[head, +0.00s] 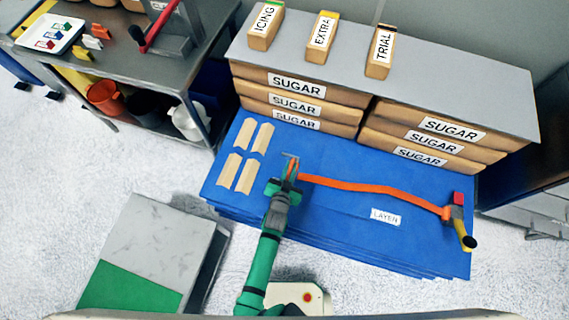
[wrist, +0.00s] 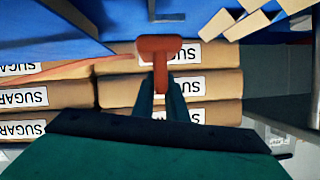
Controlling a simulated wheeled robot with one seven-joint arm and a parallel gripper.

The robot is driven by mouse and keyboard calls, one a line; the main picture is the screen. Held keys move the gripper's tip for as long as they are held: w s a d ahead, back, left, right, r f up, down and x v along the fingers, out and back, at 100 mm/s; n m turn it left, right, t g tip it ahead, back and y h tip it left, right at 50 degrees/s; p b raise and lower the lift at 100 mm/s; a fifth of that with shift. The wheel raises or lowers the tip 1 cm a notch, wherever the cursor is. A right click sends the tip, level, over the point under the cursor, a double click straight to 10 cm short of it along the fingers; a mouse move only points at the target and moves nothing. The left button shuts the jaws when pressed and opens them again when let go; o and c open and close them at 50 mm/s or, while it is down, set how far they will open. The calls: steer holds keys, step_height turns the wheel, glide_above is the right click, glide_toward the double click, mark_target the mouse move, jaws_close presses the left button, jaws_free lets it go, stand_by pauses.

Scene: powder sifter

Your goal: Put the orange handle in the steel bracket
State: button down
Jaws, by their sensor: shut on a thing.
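My gripper (head: 289,176) is over the blue stack, shut on the orange handle. In the wrist view the handle (wrist: 160,52) is a red-orange T shape standing out between my green fingers (wrist: 161,98). A small grey metal piece, seemingly the steel bracket (head: 291,156), shows just past my fingertips in the head view. In the wrist view it appears as a grey U shape (wrist: 166,18) at the top edge, with a visible gap from the handle. Its lower part is hidden or out of frame.
An orange strap (head: 375,188) runs right from my gripper to a yellow-and-black handled piece (head: 459,224) with a red block. Sugar bags (head: 297,83) stand stacked behind. Pale wooden strips (head: 243,155) lie left on the blue stack (head: 330,225).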

steer(key=shift+w+a+f, duration=0.35)
steer(key=shift+w+f, duration=0.7)
steer(key=shift+f, duration=0.05)
steer(key=shift+w+a+f, duration=0.3)
steer(key=shift+w+f, duration=0.7)
steer(key=shift+f, duration=0.1)
steer(key=shift+w+a+f, duration=0.35)
steer(key=shift+w+f, duration=0.7)
steer(key=shift+f, duration=0.05)
steer(key=shift+w+a+f, duration=0.1)
steer(key=shift+f, duration=1.5)
steer(key=shift+f, duration=0.15)
steer(key=c, duration=1.8)
jaws_free()
steer(key=shift+o, duration=0.2)
